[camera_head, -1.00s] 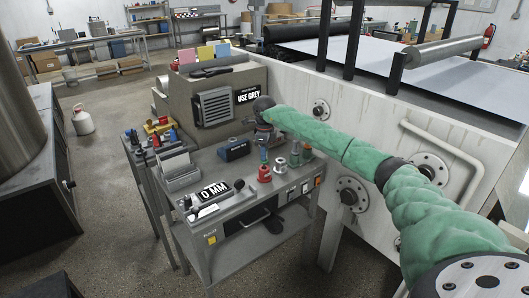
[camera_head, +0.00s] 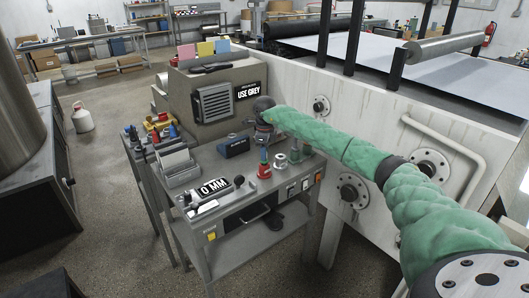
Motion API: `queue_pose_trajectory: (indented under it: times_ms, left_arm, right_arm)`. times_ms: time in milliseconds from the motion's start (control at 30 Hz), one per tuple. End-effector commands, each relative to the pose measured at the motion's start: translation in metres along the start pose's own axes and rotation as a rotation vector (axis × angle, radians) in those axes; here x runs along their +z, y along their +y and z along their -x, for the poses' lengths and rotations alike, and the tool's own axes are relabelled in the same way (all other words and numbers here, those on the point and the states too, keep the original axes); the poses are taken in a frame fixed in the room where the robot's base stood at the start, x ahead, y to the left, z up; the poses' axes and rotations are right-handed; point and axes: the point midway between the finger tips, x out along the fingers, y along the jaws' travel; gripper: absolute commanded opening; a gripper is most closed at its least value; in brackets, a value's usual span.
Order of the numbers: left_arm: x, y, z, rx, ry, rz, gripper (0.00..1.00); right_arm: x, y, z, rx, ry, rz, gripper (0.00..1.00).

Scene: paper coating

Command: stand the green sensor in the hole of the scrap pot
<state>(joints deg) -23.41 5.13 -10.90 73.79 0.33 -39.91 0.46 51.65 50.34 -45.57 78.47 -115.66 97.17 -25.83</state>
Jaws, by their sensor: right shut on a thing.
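My right arm in its green sleeve comes in from the right. Its gripper (camera_head: 264,143) points down over the workbench and is shut on a small upright bluish-green thing (camera_head: 264,156) that looks like the green sensor. Directly below it in the picture is a small red pot (camera_head: 264,171). I cannot tell whether the held thing touches it. A grey pot (camera_head: 280,161) stands just to the right, with a dark green one (camera_head: 295,157) beside it. Which of these is the scrap pot is too small to tell. My left gripper is not in view.
The bench (camera_head: 250,208) also holds a dark blue box (camera_head: 234,147), a "0 MM" display (camera_head: 214,187) and a card holder (camera_head: 177,167). A grey machine with a "USE GREY" sign (camera_head: 249,92) stands behind. The white machine wall (camera_head: 345,120) is close on the right.

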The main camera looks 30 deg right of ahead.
Motion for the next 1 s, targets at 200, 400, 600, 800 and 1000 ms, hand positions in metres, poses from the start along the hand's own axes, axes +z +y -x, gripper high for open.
queue_pose_trajectory:
  times_ms: [200,400,600,800,1000]
  left_arm:
    - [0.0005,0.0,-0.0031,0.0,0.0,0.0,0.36]
    - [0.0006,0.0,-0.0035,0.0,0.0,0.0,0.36]
    - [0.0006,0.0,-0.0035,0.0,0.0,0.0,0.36]
    - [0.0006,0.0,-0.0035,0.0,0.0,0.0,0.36]
    - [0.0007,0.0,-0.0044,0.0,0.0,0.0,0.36]
  right_arm:
    - [-0.0001,-0.0001,-0.005,0.0,0.0,0.0,0.0]
    - [-0.0001,0.0,-0.0063,0.0,0.0,0.0,0.0]
    - [-0.0001,0.0,-0.0062,0.0,0.0,0.0,0.3]
    - [-0.0001,0.0,-0.0062,0.0,0.0,0.0,0.48]
    - [0.0,0.0,-0.0053,0.0,0.0,0.0,0.48]
